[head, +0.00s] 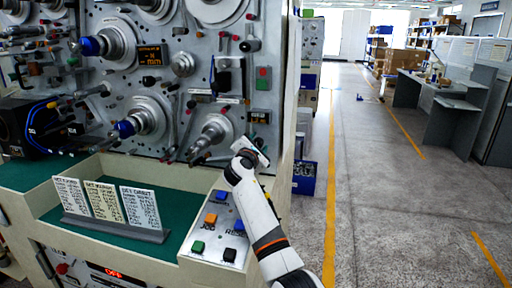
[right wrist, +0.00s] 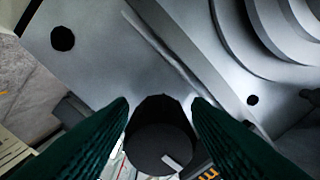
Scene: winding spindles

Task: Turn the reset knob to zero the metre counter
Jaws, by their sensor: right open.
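In the right wrist view a dark round knob (right wrist: 162,148) with a white mark on its face stands between the two dark green fingers of my right gripper (right wrist: 161,103). The fingers are open, one on each side of it; I cannot tell whether they touch it. Part of an orange lit display (right wrist: 208,173) shows beside the knob. In the head view my right gripper (head: 262,152) is small, at the right edge of the machine panel, and I cannot make out the knob there. The metre counter (head: 150,55) appears as a dark box with orange characters. My left gripper is not in view.
Spindles, such as one at the lower right (head: 213,132), and levers stick out of the panel left of my right gripper. Open floor (head: 370,200) lies to the right.

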